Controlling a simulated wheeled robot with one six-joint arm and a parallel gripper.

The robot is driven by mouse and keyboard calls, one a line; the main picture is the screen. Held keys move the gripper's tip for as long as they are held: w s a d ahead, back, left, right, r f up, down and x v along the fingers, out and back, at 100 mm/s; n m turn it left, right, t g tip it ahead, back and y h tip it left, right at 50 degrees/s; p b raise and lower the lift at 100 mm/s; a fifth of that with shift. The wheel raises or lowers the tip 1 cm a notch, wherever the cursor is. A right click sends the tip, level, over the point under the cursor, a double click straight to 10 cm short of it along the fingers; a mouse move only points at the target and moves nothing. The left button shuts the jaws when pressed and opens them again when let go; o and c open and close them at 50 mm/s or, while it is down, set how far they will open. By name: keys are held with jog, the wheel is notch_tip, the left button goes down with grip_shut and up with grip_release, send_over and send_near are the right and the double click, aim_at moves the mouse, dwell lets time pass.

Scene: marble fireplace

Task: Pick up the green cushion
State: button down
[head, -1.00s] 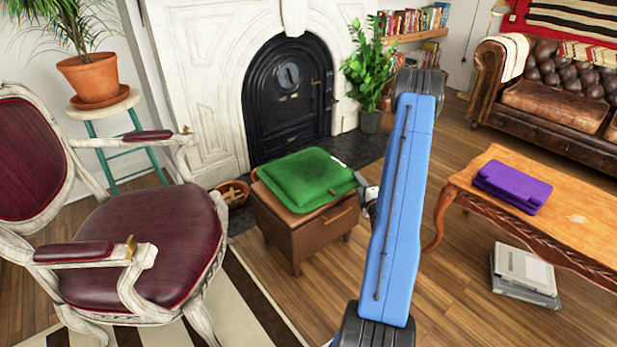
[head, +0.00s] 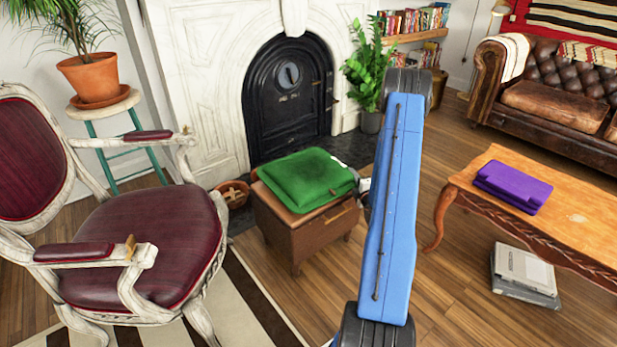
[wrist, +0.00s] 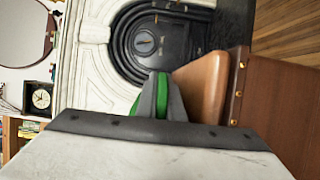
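The green cushion (head: 307,180) lies on top of a small brown wooden chest in front of the fireplace. Its surface looks creased toward the right edge. My gripper (head: 364,189) is at the cushion's right edge, mostly hidden behind my blue arm in the head view. In the wrist view, green cushion (wrist: 162,100) fills the gap between the grey fingers of my gripper (wrist: 161,85), which look shut on its edge. More green shows just left of the fingers. The cushion still appears to rest on the chest.
The brown chest (head: 311,241) stands under the cushion. A burgundy armchair (head: 150,245) is at left, and a wooden table (head: 580,215) with a purple case (head: 513,187) at right. A basket (head: 232,193) sits beside the chest. Floor is clear between chest and table.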

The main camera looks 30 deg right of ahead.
jog(key=shift+r, duration=0.15)
notch_tip(320, 180, up, 16)
dwell(1.2)
notch_tip(320, 180, up, 7)
notch_tip(320, 180, down, 7)
dwell(3.0)
dwell(0.5)
